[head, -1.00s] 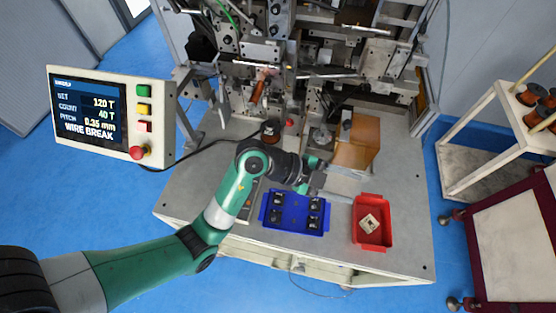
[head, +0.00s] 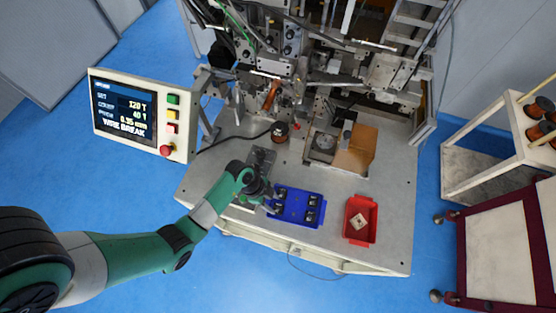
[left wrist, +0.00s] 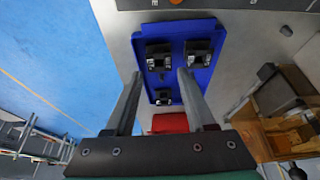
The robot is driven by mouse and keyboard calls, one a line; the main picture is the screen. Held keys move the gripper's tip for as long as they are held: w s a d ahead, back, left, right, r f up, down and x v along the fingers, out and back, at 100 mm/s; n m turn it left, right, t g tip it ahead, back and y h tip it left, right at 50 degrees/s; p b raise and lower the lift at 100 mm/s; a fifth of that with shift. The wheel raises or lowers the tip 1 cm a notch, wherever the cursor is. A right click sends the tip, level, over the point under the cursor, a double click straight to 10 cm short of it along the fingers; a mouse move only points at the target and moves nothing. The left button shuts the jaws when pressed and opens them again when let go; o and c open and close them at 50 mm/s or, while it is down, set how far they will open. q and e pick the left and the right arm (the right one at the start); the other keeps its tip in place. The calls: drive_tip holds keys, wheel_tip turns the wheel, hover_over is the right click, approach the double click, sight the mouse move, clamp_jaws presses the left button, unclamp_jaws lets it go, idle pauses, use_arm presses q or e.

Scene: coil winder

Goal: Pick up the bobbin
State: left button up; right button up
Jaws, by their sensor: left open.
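The blue tray (head: 301,222) lies on the machine table and holds several small black bobbin-like parts (head: 312,201). In the left wrist view the tray (left wrist: 219,48) shows with black parts (left wrist: 158,60) in it. My left gripper (head: 274,204) is over the tray's left edge in the head view. In the left wrist view its fingers (left wrist: 159,72) are apart, with one black part in line between the tips and nothing held. I cannot tell the height gap. The fingers hide some of the tray. My right gripper is not in view.
A red tray (head: 347,229) with a pale square part (head: 359,219) stands right of the blue tray. A dark spool (head: 279,132) stands behind on the table. The winder rises at the back. The control panel (head: 138,115) reads WIRE BREAK. A cart with spools (head: 540,107) stands right.

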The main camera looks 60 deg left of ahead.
sight(280, 209)
use_arm(q)
drive_tip(key=b+x, duration=0.1)
drive_tip(key=x, duration=0.4)
drive_tip(key=shift+s+f+b, duration=0.1)
drive_tip(key=shift+f+b, duration=0.15)
drive_tip(key=shift+b, duration=0.15)
clamp_jaws()
drive_tip(key=shift+r, duration=0.15)
drive_tip(key=shift+r, duration=0.3)
wheel_tip(280, 209, up, 3)
drive_tip(key=shift+f+p, duration=0.15)
drive_tip(key=shift+p, duration=0.7)
drive_tip(key=s+d+r+p, duration=0.3)
drive_tip(key=s+d+r, duration=0.3)
drive_tip(key=s+r, duration=0.3)
drive_tip(key=s, duration=0.3)
drive_tip(key=shift+s+r+p, duration=0.25)
drive_tip(key=shift+s+p, duration=0.05)
drive_tip(key=shift+p, duration=0.05)
